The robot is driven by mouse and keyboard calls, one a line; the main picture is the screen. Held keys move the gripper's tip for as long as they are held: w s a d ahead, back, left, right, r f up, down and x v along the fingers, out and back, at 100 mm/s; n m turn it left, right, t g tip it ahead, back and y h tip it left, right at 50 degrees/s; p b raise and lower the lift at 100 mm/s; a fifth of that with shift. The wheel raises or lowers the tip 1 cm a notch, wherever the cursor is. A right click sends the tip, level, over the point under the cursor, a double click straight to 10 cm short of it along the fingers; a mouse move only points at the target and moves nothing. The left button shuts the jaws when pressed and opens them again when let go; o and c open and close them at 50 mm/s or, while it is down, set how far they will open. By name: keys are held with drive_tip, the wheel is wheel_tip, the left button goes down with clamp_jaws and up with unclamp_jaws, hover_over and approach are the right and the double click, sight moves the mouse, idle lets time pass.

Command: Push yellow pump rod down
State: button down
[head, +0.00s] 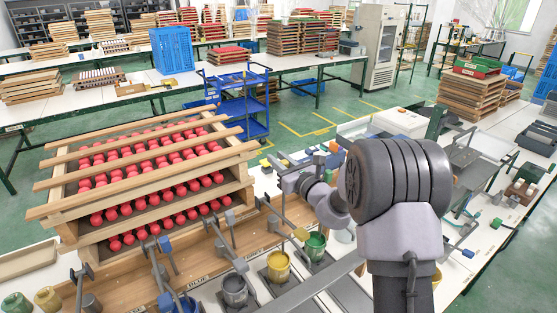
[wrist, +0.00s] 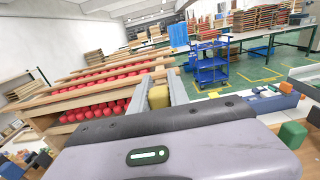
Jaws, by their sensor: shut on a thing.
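In the wrist view my gripper (wrist: 159,92) is shut on a yellow block (wrist: 158,98), which sits between its two grey fingers. It looks like the handle of the yellow pump rod; the rod below it is hidden. In the head view my gripper (head: 277,165) is at the end of my arm, above the pump row and right of the tray stack. The held block is hard to make out there.
A stack of wooden trays (head: 150,175) with red round pieces stands left of the pumps. A green pot (head: 315,246) and a grey pot (head: 235,290) flank the yellow one, with other pump rods close by. A blue cart (head: 240,105) stands behind.

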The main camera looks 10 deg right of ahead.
wheel_tip(320, 180, down, 7)
drive_tip(key=b, duration=0.4)
drive_tip(key=shift+b, duration=0.3)
drive_tip(key=c, duration=1.2)
unclamp_jaws()
drive_tip(key=shift+c, duration=0.2)
drive_tip(key=v, duration=1.7)
drive_tip(key=shift+s, duration=0.25)
drive_tip(key=shift+d, duration=0.15)
